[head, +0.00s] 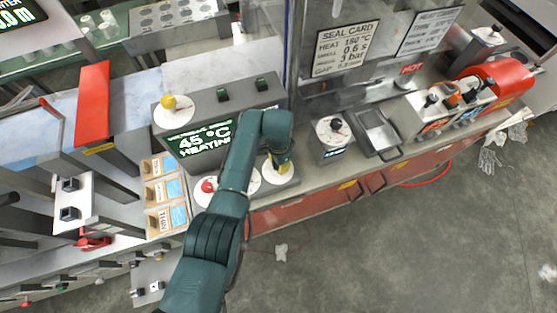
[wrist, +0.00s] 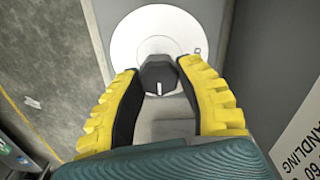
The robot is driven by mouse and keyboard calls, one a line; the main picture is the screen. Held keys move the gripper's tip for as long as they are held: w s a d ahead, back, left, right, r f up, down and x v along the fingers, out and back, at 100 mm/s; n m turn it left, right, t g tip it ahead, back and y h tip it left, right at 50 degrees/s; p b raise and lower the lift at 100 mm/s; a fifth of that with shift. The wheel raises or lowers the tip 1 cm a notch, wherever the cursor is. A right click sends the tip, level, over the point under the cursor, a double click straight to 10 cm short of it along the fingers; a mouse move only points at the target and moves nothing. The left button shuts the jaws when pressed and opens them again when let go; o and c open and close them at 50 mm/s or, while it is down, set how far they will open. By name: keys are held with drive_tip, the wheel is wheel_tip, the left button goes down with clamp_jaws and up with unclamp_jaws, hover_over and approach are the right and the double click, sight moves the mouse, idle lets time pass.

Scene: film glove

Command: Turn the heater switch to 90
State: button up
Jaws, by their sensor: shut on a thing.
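The heater switch is a dark knob (wrist: 158,75) with a white pointer line, on a round white dial plate (wrist: 130,35). In the wrist view the pointer line points toward the bottom of the picture. My gripper (wrist: 158,70) has yellow ribbed fingers with dark pads, one on each side of the knob, shut on it. In the head view my gripper (head: 281,164) is over the white dial (head: 283,181) at the console's front right corner, and it hides the knob. The console display (head: 206,138) shows "45 °C HEATING"; the arm partly covers the panel.
A yellow knob (head: 169,102) stands on the console's upper left dial, and a red knob (head: 208,186) stands left of my arm. Another dial box (head: 331,137) is to the right, beside a metal tray (head: 378,133). The floor in front is mostly clear.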

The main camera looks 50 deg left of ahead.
drive_tip(key=shift+s+f, duration=0.1)
drive_tip(key=shift+f, duration=0.1)
drive_tip(key=o, duration=1.2)
drive_tip(key=shift+r, duration=0.1)
drive_tip(key=shift+r, duration=0.1)
wheel_tip(320, 180, up, 12)
drive_tip(key=shift+f, duration=0.1)
